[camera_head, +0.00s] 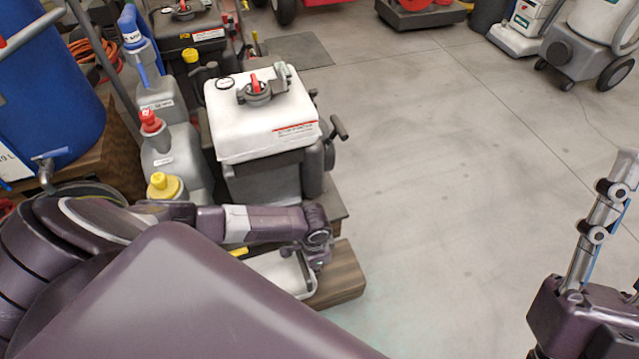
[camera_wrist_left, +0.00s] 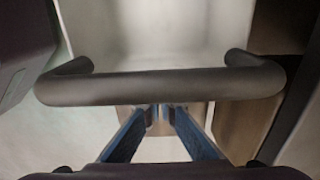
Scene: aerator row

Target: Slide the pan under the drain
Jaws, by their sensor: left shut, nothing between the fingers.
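A pale pan (camera_head: 283,272) lies low beside the white-and-grey machine (camera_head: 262,125), partly hidden under my left arm. Its dark bar handle (camera_wrist_left: 160,88) crosses the left wrist view, with the pale pan (camera_wrist_left: 150,30) beyond it. My left gripper (camera_head: 318,262) points down at the pan's right end. Its blue fingers are shut and empty, and the tips (camera_wrist_left: 160,108) show at the handle's lower edge; I cannot tell whether they touch it. My right gripper (camera_head: 605,215) is only partly in view at the right edge. I cannot pick out a drain.
A wooden block (camera_head: 340,275) sits right by the pan. Grey jugs with red (camera_head: 150,120) and yellow (camera_head: 163,185) caps stand left of the machine. A blue drum (camera_head: 40,100) with a tap is farther left. The concrete floor (camera_head: 450,150) to the right is clear.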

